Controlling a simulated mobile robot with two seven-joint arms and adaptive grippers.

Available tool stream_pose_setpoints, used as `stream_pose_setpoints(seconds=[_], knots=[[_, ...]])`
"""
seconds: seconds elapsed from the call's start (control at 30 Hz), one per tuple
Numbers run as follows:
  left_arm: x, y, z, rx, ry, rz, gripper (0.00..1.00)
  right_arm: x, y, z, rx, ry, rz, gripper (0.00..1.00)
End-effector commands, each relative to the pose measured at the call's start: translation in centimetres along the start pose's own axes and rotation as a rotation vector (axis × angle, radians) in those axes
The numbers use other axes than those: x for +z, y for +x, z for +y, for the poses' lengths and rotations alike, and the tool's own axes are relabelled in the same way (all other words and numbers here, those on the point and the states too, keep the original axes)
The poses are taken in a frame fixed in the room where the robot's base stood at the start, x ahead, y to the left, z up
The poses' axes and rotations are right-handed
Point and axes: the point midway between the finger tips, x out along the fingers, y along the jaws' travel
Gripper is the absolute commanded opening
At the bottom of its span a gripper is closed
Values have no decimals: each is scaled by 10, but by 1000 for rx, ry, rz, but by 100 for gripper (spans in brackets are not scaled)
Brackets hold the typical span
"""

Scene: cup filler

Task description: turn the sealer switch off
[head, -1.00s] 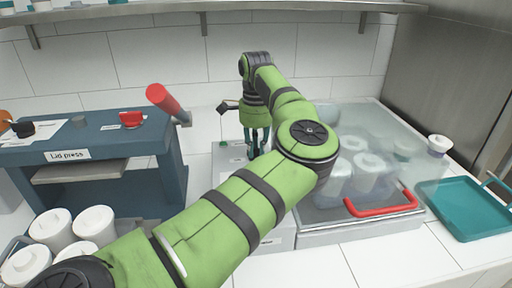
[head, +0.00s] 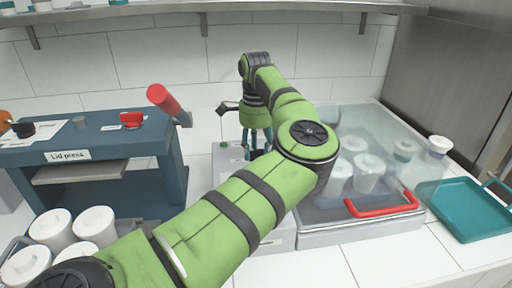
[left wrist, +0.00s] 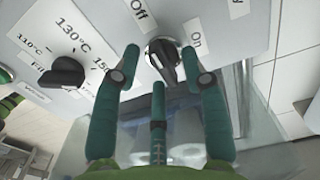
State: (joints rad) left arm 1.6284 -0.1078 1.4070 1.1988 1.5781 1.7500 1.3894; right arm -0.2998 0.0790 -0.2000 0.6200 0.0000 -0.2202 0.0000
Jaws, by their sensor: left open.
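The sealer switch (left wrist: 165,62) is a black knob on a pale panel (left wrist: 100,30) in the left wrist view, between the labels "Off" and "On". I cannot tell which label it points to. My left gripper (left wrist: 160,80) is open, with its green fingers on either side of the knob; contact is unclear. In the head view my left gripper (head: 255,140) points down over the grey sealer box (head: 228,158), mostly hidden by my green arm. The switch is hidden there. My right gripper is not in view.
A black temperature dial (left wrist: 68,72) sits left of the switch. The blue lid press (head: 100,140) with a red lever stands left, white cups (head: 95,222) before it. A clear-lidded case (head: 385,125) with a red handle and a teal tray (head: 465,208) are right.

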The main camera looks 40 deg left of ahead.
Motion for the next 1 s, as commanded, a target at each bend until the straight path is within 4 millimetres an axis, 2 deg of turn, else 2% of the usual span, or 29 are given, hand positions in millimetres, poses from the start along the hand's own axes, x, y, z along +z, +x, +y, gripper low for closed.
stream_pose_setpoints(seconds=[0.17, 0.5, 0.7, 1.0], knots=[[-1, -12, -1, -3, 2, 2, 44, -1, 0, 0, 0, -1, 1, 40], [0, -80, -1, -3, 2, 3, 44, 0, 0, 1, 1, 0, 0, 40], [1, -110, -1, -2, 0, 1, 44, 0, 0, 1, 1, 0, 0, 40], [0, -120, 0, 1, -1, 0, 44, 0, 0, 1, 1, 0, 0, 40]])
